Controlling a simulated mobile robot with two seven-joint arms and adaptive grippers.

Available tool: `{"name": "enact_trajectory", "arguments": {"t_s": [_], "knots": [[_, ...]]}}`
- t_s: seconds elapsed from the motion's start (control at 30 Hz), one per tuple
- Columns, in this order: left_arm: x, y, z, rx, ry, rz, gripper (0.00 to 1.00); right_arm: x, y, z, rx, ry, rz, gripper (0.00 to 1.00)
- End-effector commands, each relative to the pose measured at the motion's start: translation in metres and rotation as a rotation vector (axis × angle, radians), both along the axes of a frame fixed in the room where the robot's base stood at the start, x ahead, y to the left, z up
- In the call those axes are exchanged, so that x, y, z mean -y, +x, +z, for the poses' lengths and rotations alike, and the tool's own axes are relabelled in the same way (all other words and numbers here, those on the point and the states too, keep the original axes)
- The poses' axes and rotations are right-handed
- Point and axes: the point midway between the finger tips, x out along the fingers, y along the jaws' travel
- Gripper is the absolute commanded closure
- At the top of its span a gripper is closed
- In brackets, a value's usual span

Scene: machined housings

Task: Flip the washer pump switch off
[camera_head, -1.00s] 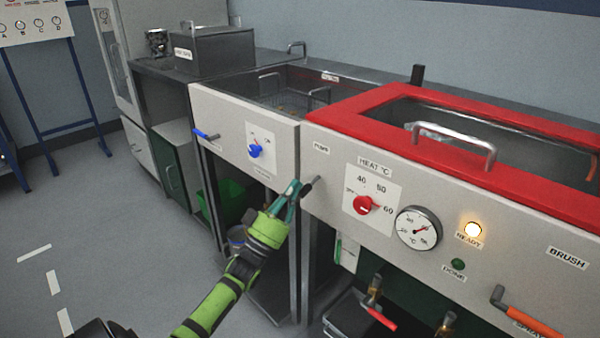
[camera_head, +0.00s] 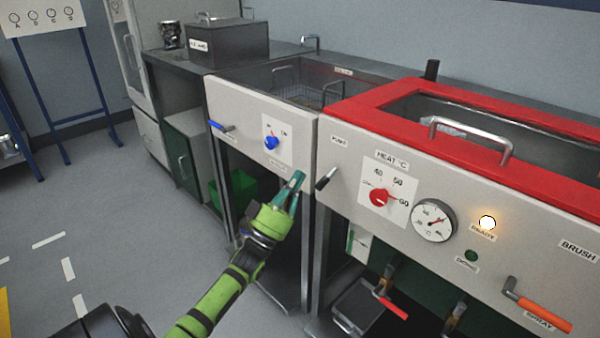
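The pump switch (camera_head: 326,179) is a small dark lever with a pale tip on the light panel of the red-topped washer, just below the PUMP label (camera_head: 339,141). My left gripper (camera_head: 293,190), with teal fingers on a green arm, is just left of the lever, in front of the gap between the two cabinets. It seems apart from the lever and holds nothing that I can see. The fingers lie close together from this angle, so their opening is unclear. My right gripper is out of view.
Right of the switch are a red heat knob (camera_head: 379,197), a round gauge (camera_head: 433,220) and a lit READY lamp (camera_head: 487,222). A blue knob (camera_head: 271,142) is on the left cabinet. An orange-handled spray lever (camera_head: 538,317) sticks out at lower right.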

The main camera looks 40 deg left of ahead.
Motion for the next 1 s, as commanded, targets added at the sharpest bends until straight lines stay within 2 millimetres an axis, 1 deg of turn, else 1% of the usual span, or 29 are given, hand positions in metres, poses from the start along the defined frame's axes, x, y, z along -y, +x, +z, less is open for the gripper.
{"name": "enact_trajectory", "arguments": {"t_s": [0.03,0.2,0.4,0.57,1.0], "knots": [[0.0,-0.01,-0.013,-0.003,-0.002,0.0,1.0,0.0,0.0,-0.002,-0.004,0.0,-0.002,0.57],[0.0,-0.036,-0.034,-0.001,0.0,0.001,1.0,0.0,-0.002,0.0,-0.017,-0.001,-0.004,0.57],[0.0,-0.053,-0.047,0.003,-0.001,0.0,1.0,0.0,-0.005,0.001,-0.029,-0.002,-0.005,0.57],[0.0,-0.056,-0.049,0.003,0.0,0.001,1.0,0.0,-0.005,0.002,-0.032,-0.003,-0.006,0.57],[0.0,-0.055,-0.049,0.003,0.0,0.0,1.0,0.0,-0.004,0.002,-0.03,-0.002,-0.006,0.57]]}}
